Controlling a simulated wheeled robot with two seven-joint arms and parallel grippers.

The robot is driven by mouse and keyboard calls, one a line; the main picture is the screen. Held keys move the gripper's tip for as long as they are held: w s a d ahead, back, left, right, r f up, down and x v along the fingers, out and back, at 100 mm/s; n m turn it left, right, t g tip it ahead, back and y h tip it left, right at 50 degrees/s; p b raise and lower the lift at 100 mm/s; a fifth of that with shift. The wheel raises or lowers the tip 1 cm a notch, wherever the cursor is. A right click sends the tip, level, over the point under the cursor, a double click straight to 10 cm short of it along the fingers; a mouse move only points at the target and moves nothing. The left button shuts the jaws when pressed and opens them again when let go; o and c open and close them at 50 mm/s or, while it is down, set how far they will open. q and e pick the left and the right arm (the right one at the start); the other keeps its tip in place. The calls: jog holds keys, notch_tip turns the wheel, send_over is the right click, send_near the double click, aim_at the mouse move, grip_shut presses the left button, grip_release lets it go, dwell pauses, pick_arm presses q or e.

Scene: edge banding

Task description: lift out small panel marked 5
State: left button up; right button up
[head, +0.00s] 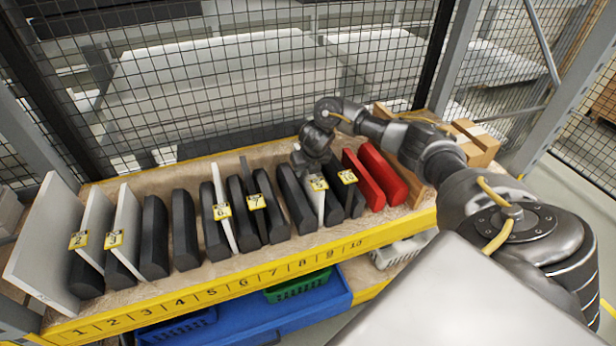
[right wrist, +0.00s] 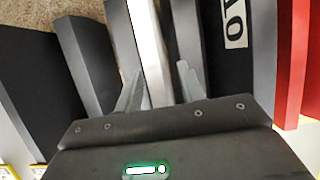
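A thin white panel (head: 320,206) with a yellow tag (head: 318,183) stands upright in the rack, right of the middle, between dark grey pieces. The number on its tag is too small to read surely. My right gripper (head: 312,168) is down at its top from behind. In the right wrist view the two fingers (right wrist: 158,90) are apart, one on each side of the white panel (right wrist: 150,45). A narrow gap shows beside the right finger; I cannot tell whether the left one touches. My left gripper is not in view.
The rack (head: 215,284) has a yellow front edge numbered 1 to 10. Dark pieces stand close on both sides, and red pieces (head: 382,173) stand to the right. A tagged dark piece (right wrist: 233,45) is near the right finger. Wire mesh (head: 230,90) stands behind.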

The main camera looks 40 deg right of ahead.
grip_shut()
jog(key=shift+r, duration=0.1)
dwell(1.3)
